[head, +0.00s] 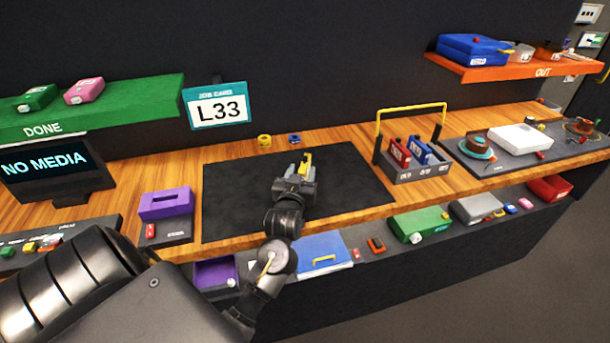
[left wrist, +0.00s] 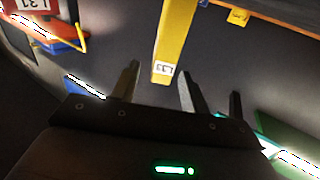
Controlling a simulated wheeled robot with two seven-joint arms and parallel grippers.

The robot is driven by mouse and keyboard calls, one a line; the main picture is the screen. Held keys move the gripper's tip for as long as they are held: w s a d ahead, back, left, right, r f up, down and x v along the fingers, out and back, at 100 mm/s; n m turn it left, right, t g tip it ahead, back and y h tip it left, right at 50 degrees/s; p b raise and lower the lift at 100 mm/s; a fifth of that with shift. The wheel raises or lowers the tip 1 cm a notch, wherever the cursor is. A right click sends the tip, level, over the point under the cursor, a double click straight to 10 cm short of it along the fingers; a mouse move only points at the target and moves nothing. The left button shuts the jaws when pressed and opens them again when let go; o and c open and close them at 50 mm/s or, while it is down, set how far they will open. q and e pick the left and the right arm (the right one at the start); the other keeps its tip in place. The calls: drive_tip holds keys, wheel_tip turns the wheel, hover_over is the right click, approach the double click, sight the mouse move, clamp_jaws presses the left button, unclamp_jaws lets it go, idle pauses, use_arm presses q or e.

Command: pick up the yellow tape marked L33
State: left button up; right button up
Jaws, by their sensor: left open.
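The yellow tape (head: 306,160) is on the black mat (head: 235,190), just beyond the tips of my left gripper (head: 300,171), which hides part of it. In the left wrist view the yellow tape (left wrist: 175,38) is a long block with a white label at its near end. The label appears to read L33. My left gripper (left wrist: 159,72) is open there, with the tape's labelled end roughly in line with the gap between its fingers. I cannot tell whether a finger touches it. My right gripper is not in view.
A caddy (head: 418,172) with a tall yellow handle holds red and blue tapes right of the mat. A purple box (head: 166,203) stands left. A sign (head: 217,105) reads L33. Small yellow and blue rolls (head: 264,141) sit behind the mat. Most of the mat is clear.

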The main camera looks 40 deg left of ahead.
sight(305, 162)
use_arm(q)
drive_tip(key=shift+r, duration=0.1)
drive_tip(key=shift+w+a+r+p, duration=0.15)
drive_tip(key=shift+w+a+p, duration=0.05)
drive_tip(key=shift+w+p, duration=0.15)
drive_tip(key=p+x, duration=0.1)
drive_tip(key=x, duration=0.2)
drive_tip(key=shift+w+a, duration=0.15)
drive_tip(key=shift+w, duration=0.15)
drive_tip(key=shift+w+a, duration=0.15)
drive_tip(key=shift+w, duration=0.15)
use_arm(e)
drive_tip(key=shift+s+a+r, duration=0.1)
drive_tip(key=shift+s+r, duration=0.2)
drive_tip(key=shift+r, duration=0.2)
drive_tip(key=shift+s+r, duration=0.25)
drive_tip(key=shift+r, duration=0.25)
use_arm(q)
drive_tip(key=shift+c, duration=0.2)
clamp_jaws()
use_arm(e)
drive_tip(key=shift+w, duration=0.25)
